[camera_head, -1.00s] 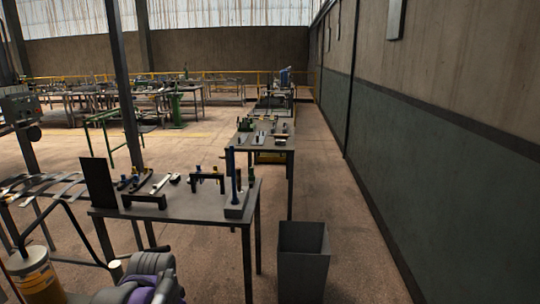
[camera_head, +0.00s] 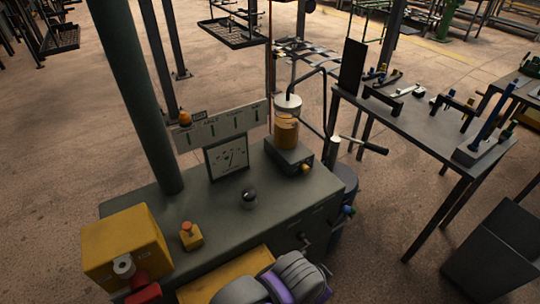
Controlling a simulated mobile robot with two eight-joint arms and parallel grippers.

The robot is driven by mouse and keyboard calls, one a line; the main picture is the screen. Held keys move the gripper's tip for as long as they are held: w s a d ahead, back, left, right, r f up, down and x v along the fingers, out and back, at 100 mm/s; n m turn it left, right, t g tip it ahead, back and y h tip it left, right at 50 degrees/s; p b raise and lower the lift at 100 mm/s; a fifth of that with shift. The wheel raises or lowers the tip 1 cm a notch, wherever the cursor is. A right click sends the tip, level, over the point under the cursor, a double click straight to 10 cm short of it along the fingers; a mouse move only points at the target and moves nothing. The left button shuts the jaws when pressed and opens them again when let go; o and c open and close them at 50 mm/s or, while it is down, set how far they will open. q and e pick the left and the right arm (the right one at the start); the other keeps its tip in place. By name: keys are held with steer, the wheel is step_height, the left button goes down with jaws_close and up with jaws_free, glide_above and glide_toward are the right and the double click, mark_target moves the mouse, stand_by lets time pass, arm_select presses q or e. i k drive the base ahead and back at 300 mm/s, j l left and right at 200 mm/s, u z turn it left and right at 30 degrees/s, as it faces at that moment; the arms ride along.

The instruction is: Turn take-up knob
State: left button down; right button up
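A round black knob (camera_head: 249,197) with a pale base stands on top of a grey-green machine cabinet (camera_head: 330,186). It is the likeliest take-up knob, but I cannot read a label on it. A small yellow block with an orange knob (camera_head: 188,231) stands to its left. A dial panel (camera_head: 227,156) stands upright behind the black knob. A grey and purple part of my own arm shows at the bottom edge, in front of the cabinet. I see no fingertips of either gripper, and nothing of mine touches the knob.
A yellow box (camera_head: 126,246) stands at the cabinet's left end, near a thick green post (camera_head: 139,90). A jar of amber liquid (camera_head: 286,125) stands at the back right. A lever with a black grip (camera_head: 374,148) juts out right. A work table (camera_head: 425,125) stands beyond.

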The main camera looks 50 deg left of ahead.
mark_target(249, 194)
steer(key=u, duration=2.3)
